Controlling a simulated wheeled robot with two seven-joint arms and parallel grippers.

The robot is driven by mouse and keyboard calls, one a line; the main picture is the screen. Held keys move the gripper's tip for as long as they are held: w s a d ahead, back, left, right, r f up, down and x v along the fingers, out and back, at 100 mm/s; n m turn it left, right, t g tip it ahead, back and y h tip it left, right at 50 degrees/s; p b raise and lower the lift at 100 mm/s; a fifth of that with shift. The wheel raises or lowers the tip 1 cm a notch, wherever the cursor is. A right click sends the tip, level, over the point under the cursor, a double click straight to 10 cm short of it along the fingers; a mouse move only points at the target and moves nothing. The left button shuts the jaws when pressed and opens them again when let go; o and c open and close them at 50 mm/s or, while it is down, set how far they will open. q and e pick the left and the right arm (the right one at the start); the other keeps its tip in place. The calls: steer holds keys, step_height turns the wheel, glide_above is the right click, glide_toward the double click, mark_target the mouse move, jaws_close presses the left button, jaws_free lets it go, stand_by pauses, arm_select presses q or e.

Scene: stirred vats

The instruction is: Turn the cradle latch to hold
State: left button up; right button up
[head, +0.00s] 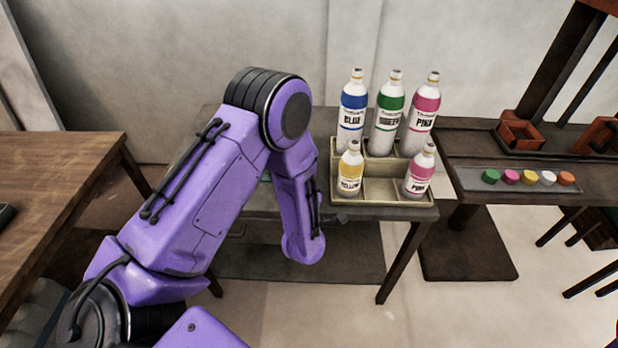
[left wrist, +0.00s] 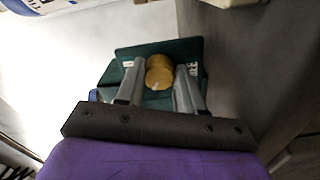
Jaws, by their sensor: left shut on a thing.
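In the left wrist view a round brass-coloured knob (left wrist: 159,78) stands on a dark green plate (left wrist: 185,48), which I take to be the cradle latch. Small white letters show at the plate's left and right sides; they are too blurred to read surely. My left gripper (left wrist: 159,84) has its two grey fingers on either side of the knob, shut on it. Which way the latch is turned I cannot tell. In the head view my purple left arm hides the gripper and the latch. My right gripper is in neither view.
In the head view a cream rack (head: 382,198) holds several labelled bottles, close right of my left arm. Farther right a dark bench (head: 470,150) bears a grey tray (head: 470,180) of coloured caps. A wooden table (head: 60,170) stands at left.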

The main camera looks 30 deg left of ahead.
arm_select(q)
steer(key=m, duration=0.5)
steer(key=shift+m+p, duration=0.3)
steer(key=m, duration=0.5)
steer(key=shift+f, duration=0.1)
steer(key=shift+m, duration=0.4)
steer(key=o, duration=1)
steer(key=shift+o, duration=0.2)
steer(key=shift+s+d+p, duration=0.1)
steer(key=shift+s+p, duration=0.1)
steer(key=shift+p, duration=0.15)
steer(key=p+v, duration=0.1)
steer(key=v, duration=0.9)
steer(key=shift+p, duration=0.35)
steer(key=shift+f, duration=0.15)
